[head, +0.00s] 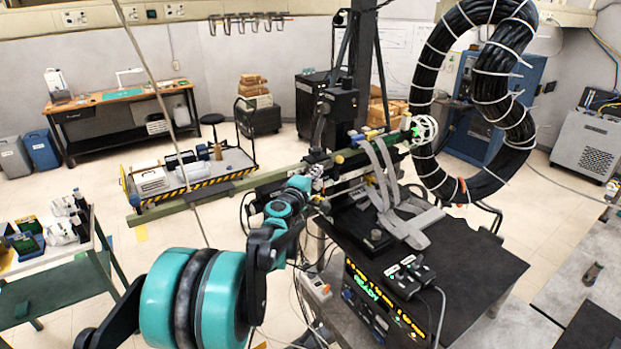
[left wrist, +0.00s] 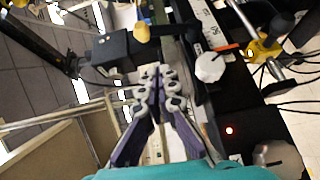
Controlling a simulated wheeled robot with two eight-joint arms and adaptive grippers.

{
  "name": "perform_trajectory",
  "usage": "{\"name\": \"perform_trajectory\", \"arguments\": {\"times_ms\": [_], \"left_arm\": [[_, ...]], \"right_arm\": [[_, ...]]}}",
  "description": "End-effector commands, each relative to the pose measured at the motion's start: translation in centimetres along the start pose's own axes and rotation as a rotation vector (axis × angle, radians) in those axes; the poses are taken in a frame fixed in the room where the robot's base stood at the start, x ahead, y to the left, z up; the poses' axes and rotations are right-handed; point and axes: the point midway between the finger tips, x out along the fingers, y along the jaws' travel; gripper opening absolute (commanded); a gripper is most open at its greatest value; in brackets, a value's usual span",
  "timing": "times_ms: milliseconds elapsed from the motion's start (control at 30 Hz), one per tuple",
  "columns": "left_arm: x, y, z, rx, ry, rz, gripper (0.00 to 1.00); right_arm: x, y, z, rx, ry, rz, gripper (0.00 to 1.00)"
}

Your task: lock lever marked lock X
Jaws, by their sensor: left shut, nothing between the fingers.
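My left gripper (head: 316,186) reaches the slide-rail assembly (head: 268,178) in the middle of the head view. In the left wrist view its purple fingers with pale knuckled tips (left wrist: 158,88) are together and empty. A yellow ball knob (left wrist: 142,32) on a black part lies above the fingertips. The fingers look apart from these knobs. No "lock X" marking is readable, so I cannot tell which is the lock lever.
A red light (left wrist: 229,130) and a second pale knob (left wrist: 275,155) sit lower right in the wrist view. In the head view, a black bench (head: 470,262) with a lit display stands right of my arm. A large black coil (head: 428,75) hangs behind it.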

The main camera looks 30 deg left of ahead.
Motion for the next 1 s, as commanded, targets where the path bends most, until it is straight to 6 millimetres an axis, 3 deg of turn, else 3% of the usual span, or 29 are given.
{"name": "perform_trajectory", "arguments": {"times_ms": [100,300,1000], "left_arm": [[2.2,0.1,0.6,0.001,-0.002,0.000,0.00],[3.8,0.1,2.4,0.000,-0.002,0.000,0.00],[4.4,0.1,2.9,0.013,0.000,-0.017,0.00]], "right_arm": [[-0.5,0.0,-0.4,0.000,0.000,0.000,0.00],[-0.9,0.0,-0.7,0.000,0.000,0.000,0.00],[-1.2,0.0,-0.8,0.000,0.000,0.000,0.00]]}}
